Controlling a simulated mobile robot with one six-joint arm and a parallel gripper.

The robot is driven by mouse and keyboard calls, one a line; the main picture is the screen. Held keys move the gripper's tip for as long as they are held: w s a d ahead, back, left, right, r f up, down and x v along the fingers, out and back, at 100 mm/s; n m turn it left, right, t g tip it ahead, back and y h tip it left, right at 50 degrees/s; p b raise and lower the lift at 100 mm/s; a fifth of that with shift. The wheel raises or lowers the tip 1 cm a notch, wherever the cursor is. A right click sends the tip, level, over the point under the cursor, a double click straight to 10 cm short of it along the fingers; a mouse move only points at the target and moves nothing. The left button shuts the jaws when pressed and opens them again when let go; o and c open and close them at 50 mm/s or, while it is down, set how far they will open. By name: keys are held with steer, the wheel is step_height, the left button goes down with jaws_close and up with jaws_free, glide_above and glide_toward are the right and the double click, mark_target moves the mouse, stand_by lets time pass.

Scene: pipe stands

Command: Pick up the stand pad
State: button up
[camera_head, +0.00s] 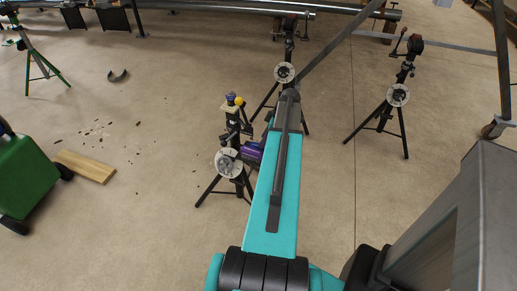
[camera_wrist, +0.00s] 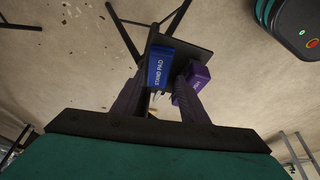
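The stand pad (camera_wrist: 158,67) is a blue block with white lettering. In the wrist view it sits on a dark square plate (camera_wrist: 201,54) on a tripod. A purple block (camera_wrist: 196,80) with a label too small to read sits right of it on the same plate. My gripper (camera_wrist: 160,84) is open, its two dark fingers spread. The fingertips reach toward the blue block, one near each side. I cannot tell whether they touch it. The right finger partly covers the purple block. In the head view my arm hides most of the gripper.
Tripod stands with round discs stand around my arm: one on the left (camera_head: 229,163), one behind (camera_head: 285,73) and one on the right (camera_head: 398,95). A green cart (camera_head: 27,172) and a wooden board (camera_head: 86,166) are at the left. Floor between them is mostly clear.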

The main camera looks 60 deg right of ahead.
stand_by(0.3)
steer(key=shift+p+x, duration=0.55)
steer(key=shift+x, duration=2.05)
steer(key=c, duration=0.8)
steer(key=shift+r, duration=0.2)
steer(key=shift+r+b, duration=0.6)
steer(key=shift+r, duration=4.25)
